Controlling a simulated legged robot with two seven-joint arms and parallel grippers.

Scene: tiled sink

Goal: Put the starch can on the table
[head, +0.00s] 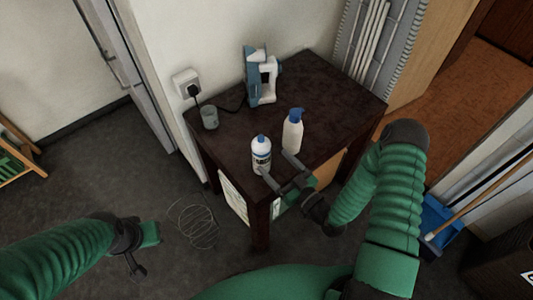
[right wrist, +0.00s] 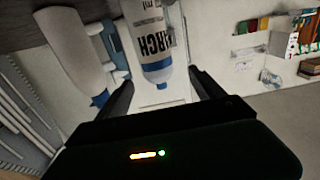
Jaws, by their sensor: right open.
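The starch can (head: 261,154) is a white bottle with a blue cap and dark lettering. It appears upright on the dark table (head: 325,90), near its front edge. My right gripper (head: 273,163) is open at the table's front edge, with its fingers at the can. In the right wrist view the can (right wrist: 147,38) appears upside down between the spread fingers (right wrist: 160,95), with "ARCH" readable; contact cannot be told. My left gripper (head: 140,252) is low over the floor at the left, away from the table; its opening is unclear.
A white bottle with a blue top (head: 293,131) stands close right of the can. A blue and white iron (head: 261,78) and a grey cup (head: 209,118) are farther back. A wire coil (head: 197,225) lies on the floor. The table's right rear is clear.

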